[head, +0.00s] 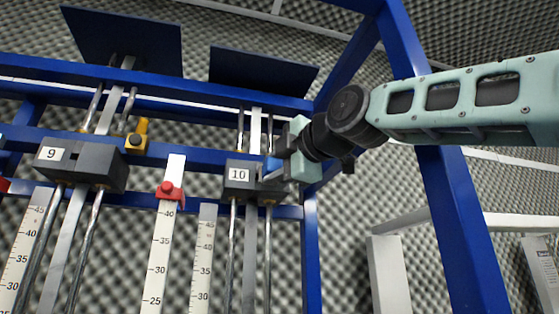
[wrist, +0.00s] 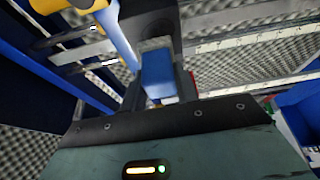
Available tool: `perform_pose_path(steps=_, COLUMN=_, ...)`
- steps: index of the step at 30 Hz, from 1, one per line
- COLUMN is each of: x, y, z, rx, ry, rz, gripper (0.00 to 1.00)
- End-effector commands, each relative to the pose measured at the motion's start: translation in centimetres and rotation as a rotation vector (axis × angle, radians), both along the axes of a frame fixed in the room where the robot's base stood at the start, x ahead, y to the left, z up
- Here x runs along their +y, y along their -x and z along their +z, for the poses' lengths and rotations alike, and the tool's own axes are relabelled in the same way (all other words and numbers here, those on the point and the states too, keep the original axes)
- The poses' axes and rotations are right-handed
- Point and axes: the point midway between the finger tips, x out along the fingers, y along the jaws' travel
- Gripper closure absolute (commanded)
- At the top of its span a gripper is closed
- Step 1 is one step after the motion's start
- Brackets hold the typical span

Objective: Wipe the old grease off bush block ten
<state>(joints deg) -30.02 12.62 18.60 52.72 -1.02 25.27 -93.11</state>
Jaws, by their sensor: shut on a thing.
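Bush block ten (head: 240,174) is a dark grey block with a white "10" label, on two vertical steel rods of the blue frame. My gripper (head: 275,172) is at the block's right side, shut on a small blue wiping pad (head: 272,165). The pad (wrist: 158,78) also shows in the wrist view, between the fingers and close to a dark block-like shape (wrist: 150,16). I cannot tell whether the pad touches the block. My gripper hides the block's right part, and no grease can be made out.
Bush block nine (head: 97,166) and a yellow clamp (head: 136,138) are to the left. Scales (head: 160,250) with a red knob (head: 168,190) stand between the blocks. A blue frame post (head: 450,220) rises at the right, behind my arm.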

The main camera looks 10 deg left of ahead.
Motion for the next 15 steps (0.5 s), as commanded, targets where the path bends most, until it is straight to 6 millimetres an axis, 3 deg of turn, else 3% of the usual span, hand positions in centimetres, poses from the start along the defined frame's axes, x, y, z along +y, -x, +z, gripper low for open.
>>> perform_pose_path(steps=10, x=0.4, y=0.2, z=-0.3, rx=0.0, ry=0.0, rz=0.005, gripper=0.94)
perform_pose_path(steps=15, x=-0.2, y=1.6, z=-0.5, rx=-0.001, ry=0.001, rz=0.007, gripper=0.94)
